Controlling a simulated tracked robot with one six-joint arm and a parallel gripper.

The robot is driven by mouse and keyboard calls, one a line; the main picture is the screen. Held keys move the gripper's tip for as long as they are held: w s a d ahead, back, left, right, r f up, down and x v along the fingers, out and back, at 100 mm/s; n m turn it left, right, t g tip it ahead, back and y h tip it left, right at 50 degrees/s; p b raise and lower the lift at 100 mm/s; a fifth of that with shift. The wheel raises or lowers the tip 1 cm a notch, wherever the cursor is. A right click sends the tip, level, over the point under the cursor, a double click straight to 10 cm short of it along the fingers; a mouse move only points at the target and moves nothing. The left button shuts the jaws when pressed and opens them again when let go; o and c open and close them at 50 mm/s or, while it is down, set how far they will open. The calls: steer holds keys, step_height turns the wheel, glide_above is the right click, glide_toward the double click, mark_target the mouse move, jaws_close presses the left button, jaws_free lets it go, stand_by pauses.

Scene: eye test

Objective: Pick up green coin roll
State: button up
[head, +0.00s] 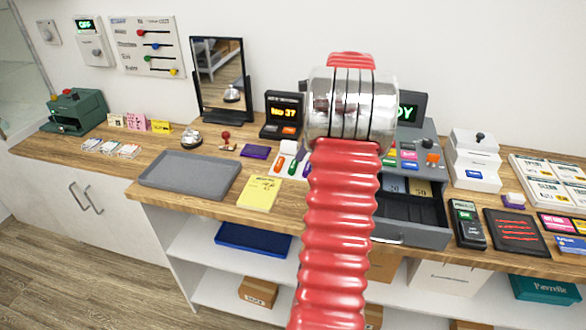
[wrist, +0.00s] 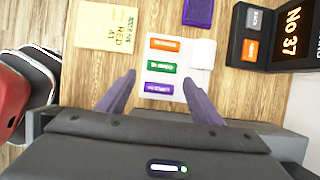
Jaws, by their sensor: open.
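The green coin roll (wrist: 162,68) lies on a white card (wrist: 151,55) in the wrist view, with an orange roll (wrist: 164,44) above it and a purple roll (wrist: 159,89) below. In the head view the green roll (head: 292,168) shows small, left of my arm, between the orange roll (head: 279,163) and the purple roll. My gripper (wrist: 159,79) is open in the wrist view. Its two grey fingers appear on either side of the row, with nothing between them visibly gripped. Their height above the card is hard to tell. In the head view my arm hides the gripper.
A yellow notepad (wrist: 106,27) lies left of the card, and a purple pad (wrist: 198,12) lies above it. A black number display (head: 283,115) stands behind. A grey tray (head: 190,174) is to the left. An open cash drawer (head: 436,237) sticks out to the right.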

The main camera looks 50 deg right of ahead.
mark_target(294, 164)
steer(key=shift+x, duration=1.35)
steer(key=shift+x, duration=2.55)
steer(key=shift+w+d, duration=0.15)
steer(key=c, duration=0.9)
steer(key=shift+r, duration=0.1)
step_height(294, 164, up, 10)
steer(key=shift+f, duration=0.1)
